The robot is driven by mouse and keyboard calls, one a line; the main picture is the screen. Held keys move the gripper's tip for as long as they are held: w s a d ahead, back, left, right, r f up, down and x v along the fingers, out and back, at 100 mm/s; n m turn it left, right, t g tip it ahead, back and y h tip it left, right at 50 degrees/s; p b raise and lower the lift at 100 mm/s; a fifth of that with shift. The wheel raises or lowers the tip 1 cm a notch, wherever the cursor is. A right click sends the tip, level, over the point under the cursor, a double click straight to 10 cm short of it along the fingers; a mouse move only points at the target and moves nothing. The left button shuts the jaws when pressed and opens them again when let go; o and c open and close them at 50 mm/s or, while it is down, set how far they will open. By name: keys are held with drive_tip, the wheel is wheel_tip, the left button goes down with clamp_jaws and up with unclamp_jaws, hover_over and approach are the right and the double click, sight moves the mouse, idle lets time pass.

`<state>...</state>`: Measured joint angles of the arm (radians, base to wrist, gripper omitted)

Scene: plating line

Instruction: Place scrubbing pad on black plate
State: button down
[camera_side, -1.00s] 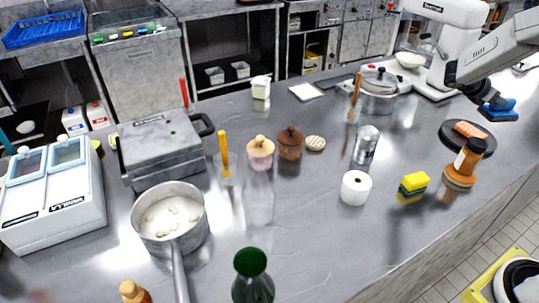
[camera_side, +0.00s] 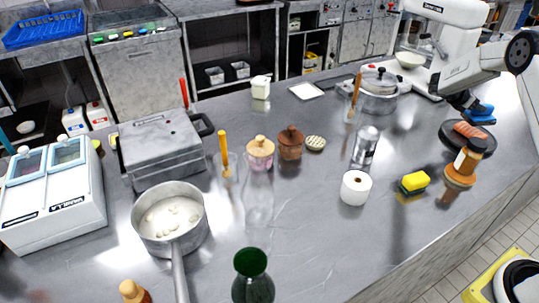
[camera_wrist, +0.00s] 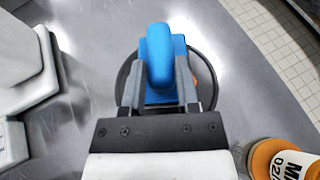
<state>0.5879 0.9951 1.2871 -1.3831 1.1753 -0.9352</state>
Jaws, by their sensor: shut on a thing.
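My gripper (camera_side: 473,104) is shut on a blue scrubbing pad (camera_side: 482,114) with a raised grip. In the wrist view the pad (camera_wrist: 160,50) sits between the two fingers (camera_wrist: 160,84). The black plate (camera_side: 446,131) is a round dish at the right of the counter, with an orange-pink piece of food (camera_side: 468,130) on it. The pad appears over the plate's far right side in the side view; its height above it is hard to tell. In the wrist view the plate's dark rim (camera_wrist: 125,78) shows around the pad, which hides most of the plate.
An orange-brown bottle (camera_side: 463,165) stands close in front of the plate, also at the wrist view's lower right (camera_wrist: 285,160). A yellow-green sponge (camera_side: 414,182), a white roll (camera_side: 355,188) and a metal can (camera_side: 366,146) stand to the left. A pressure cooker (camera_side: 379,92) is behind.

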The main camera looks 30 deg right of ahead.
sight(470, 113)
drive_tip(key=shift+w+d+f, duration=0.2)
drive_tip(key=shift+f, duration=1.6)
drive_tip(key=shift+f, duration=0.2)
drive_tip(key=shift+c, duration=1.8)
unclamp_jaws()
drive_tip(key=shift+r, duration=0.1)
